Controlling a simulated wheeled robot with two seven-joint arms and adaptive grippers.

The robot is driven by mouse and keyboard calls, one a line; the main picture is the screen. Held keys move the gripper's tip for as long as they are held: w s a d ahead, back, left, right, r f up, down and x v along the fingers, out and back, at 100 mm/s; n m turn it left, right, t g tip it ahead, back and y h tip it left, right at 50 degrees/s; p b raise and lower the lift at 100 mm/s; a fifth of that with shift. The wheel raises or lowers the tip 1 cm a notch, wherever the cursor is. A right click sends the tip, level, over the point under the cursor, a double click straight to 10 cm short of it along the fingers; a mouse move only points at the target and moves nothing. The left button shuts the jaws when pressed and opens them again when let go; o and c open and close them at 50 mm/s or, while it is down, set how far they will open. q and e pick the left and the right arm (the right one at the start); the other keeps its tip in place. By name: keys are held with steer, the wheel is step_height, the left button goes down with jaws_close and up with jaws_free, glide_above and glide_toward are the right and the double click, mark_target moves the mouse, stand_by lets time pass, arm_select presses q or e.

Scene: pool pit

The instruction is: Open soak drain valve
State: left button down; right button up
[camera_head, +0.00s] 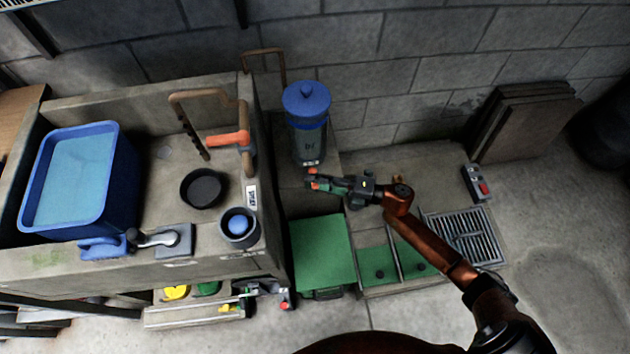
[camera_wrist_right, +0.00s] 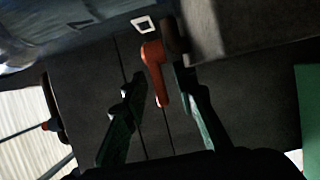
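A clear tank with a blue lid (camera_head: 307,105) stands against the back wall. A small orange-red lever (camera_head: 312,173) shows low at its front, beside my right gripper (camera_head: 318,183). I take this lever to be the drain valve handle. In the right wrist view the lever (camera_wrist_right: 155,72) hangs down below a white square tag (camera_wrist_right: 145,25). My right gripper (camera_wrist_right: 165,100) is open there, with one finger on each side of the lever's lower end. I cannot tell whether either finger touches it. My left gripper is not in view.
A stone sink (camera_head: 160,270) at left holds a blue basin (camera_head: 125,190), a black bowl (camera_head: 203,188) and a pipe with an orange handle (camera_head: 229,139). A green bin (camera_head: 322,252) stands below the tank. A floor grate (camera_head: 465,237) lies at right.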

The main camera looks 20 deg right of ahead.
steer(key=shift+d, duration=0.1)
steer(key=v, duration=1.2)
